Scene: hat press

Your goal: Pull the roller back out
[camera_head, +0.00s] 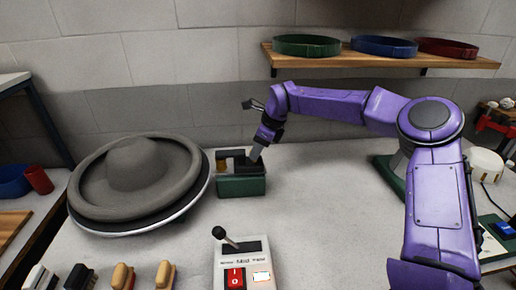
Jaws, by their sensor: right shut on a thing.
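My right gripper (254,152) reaches down from my purple arm into the small dark green box (241,188) on the table. It is shut on a dark thing at the box's opening, which I take to be the roller (238,157). The roller's shape is small and partly hidden by the gripper and the box rim, so how deep it sits is hard to tell. A brownish part (222,166) shows at the box's left side. My left gripper is not in view.
A grey hat (135,170) lies on a round plate left of the box. A control panel (242,267) with a lever and red switch stands in front. Several brushes line the lower left. A wall shelf (380,60) holds coloured bands.

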